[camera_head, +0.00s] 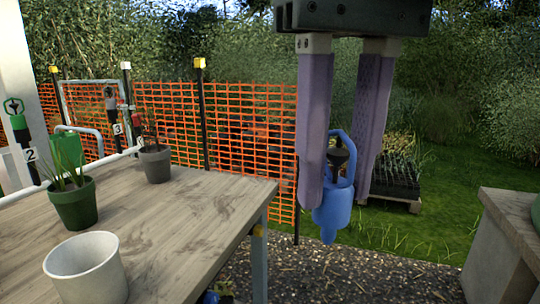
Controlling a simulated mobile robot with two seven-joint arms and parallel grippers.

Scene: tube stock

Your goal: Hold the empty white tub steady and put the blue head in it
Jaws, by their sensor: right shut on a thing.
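The white tub (86,276) stands upright on the wooden table (185,215) at the lower left. Its inside looks empty, and its bottom edge is cut off by the frame. My right gripper (338,198) points down from the top, with its two purple-grey fingers shut on the blue head (334,214). The blue head has a rounded body, a looped blue part above and a dark piece in the middle. It hangs in the air beyond the table's right edge, to the right of the tub and apart from it. My left gripper is not in view.
A green pot with a plant (73,204) and a grey pot (155,164) stand on the table behind the tub. Orange mesh fencing (245,135) runs behind. A grey block (496,250) stands at the right. The table's right half is clear.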

